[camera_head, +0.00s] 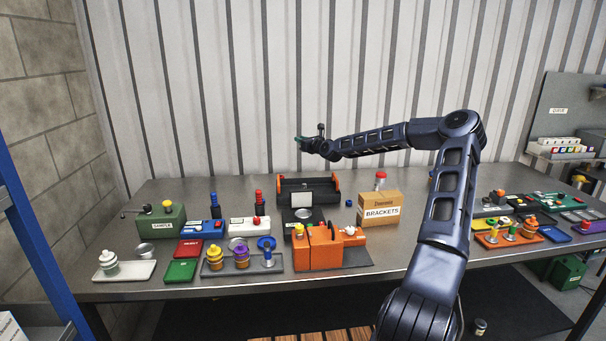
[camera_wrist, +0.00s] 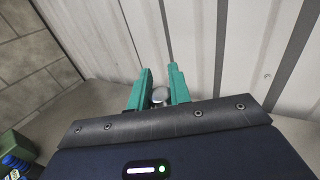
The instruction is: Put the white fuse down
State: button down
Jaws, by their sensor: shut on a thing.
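My gripper (camera_head: 299,142) is raised well above the back middle of the steel table, near the corrugated wall. In the wrist view its two green fingers (camera_wrist: 158,74) are closed on a small pale, rounded thing, which looks like the white fuse (camera_wrist: 159,96). Only its rounded top shows between the fingers; the rest is hidden by the gripper body. In the head view the held thing is too small to make out. It is clear of the table and touches nothing else that I can see.
The steel table (camera_head: 160,291) is crowded at the front. A green SAMPLE box (camera_head: 162,222) stands left, a black tray with orange ends (camera_head: 308,190) at the back middle, a BRACKETS carton (camera_head: 379,210) right of it and an orange box (camera_head: 316,250) in front. Bare table shows at the back left.

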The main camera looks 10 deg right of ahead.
notch_tip(320, 180, down, 16)
jog(key=shift+r, duration=0.2)
dwell(0.4)
jog(key=shift+f, duration=0.1)
jog(key=c, duration=1.3)
grip_release()
notch_tip(320, 180, up, 7)
jog(key=s+d, duration=0.1)
jog(key=s, duration=0.1)
jog(key=shift+s+d, duration=0.25)
jog(key=shift+s, duration=0.1)
